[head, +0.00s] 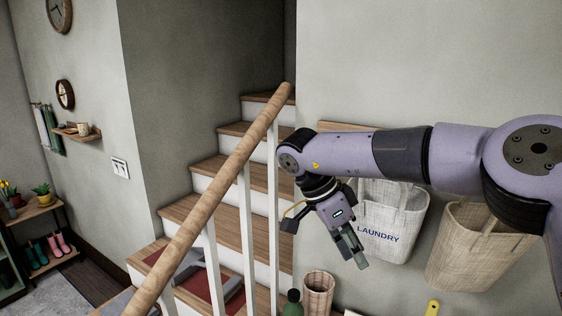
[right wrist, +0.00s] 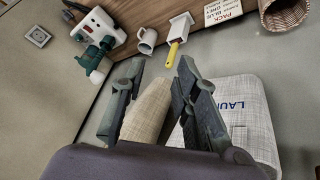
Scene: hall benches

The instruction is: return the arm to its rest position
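My right arm comes in from the right in the head view and reaches across, its lilac forearm roughly level. My right gripper (head: 357,255) hangs at its end, pointing down in front of the wall bags. In the right wrist view the two dark fingers (right wrist: 161,64) stand apart with nothing held between them. A white bag marked LAUNDRY (head: 378,247) hangs just behind the gripper; it also shows in the right wrist view (right wrist: 240,105). My left gripper is not in view.
A wooden handrail (head: 215,190) and stairs (head: 225,225) lie left of the gripper. A beige bag (head: 470,255) hangs to the right. Below are a wicker basket (head: 318,290) and green bottle (head: 292,305). The right wrist view shows a mug (right wrist: 147,40) and yellow-handled tool (right wrist: 173,52).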

